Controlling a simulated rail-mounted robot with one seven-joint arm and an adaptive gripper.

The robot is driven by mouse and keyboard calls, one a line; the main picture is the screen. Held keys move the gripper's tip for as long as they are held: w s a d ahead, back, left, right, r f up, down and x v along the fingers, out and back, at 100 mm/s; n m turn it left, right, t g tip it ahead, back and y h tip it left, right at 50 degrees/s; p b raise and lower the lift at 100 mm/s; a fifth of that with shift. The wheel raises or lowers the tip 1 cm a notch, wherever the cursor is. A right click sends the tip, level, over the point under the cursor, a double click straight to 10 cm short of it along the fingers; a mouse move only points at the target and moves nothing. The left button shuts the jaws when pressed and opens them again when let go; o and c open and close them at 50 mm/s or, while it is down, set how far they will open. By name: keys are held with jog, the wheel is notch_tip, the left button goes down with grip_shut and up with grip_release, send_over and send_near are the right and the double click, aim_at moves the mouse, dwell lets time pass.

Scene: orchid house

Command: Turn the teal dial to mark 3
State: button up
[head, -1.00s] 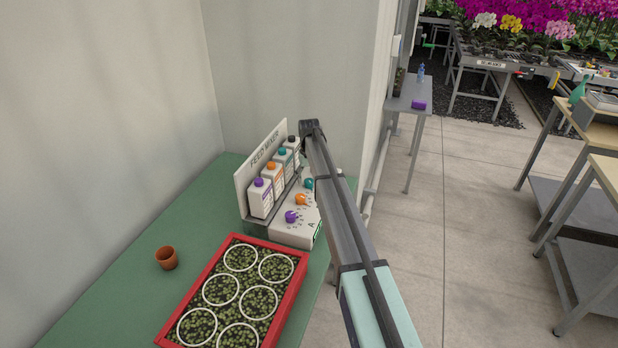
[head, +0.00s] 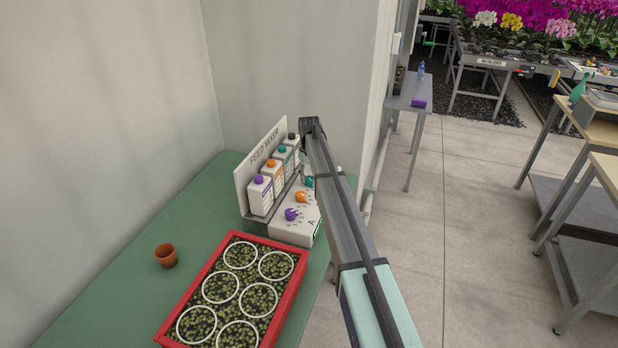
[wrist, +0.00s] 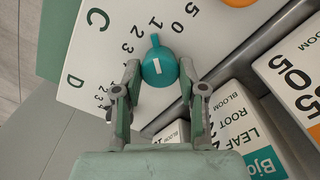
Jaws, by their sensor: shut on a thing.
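The teal dial (wrist: 158,72) sits on the white panel in the wrist view, with a short nub pointing up the picture towards a printed numeral that looks like 1. A white stripe crosses its top. My gripper (wrist: 160,76) has a finger on each side of it and is shut on it. In the head view the teal dial (head: 309,182) is partly hidden by my arm, and my fingers are mostly hidden. The white feed mixer panel (head: 290,229) carries printed numerals around each dial; the letters C and D show in the wrist view.
A purple dial (head: 291,214) and an orange dial (head: 301,197) sit nearer on the panel. Several bottles (head: 261,196) stand in a row behind the dials, close to my gripper. A red tray (head: 289,304) of seedlings and a brown pot (head: 166,256) are on the green bench (head: 120,300).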

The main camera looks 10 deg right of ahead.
aim_at(309, 178)
jog(key=n+b, duration=0.2)
jog(key=n, duration=0.4)
jog(key=shift+f+b, duration=0.15)
jog(key=shift+b, duration=0.15)
jog(key=n+b, duration=0.1)
jog(key=n, duration=0.4)
jog(key=shift+n, duration=0.3)
jog(key=o, duration=1.1)
jog(key=shift+o, duration=0.2)
notch_tip(309, 178, up, 12)
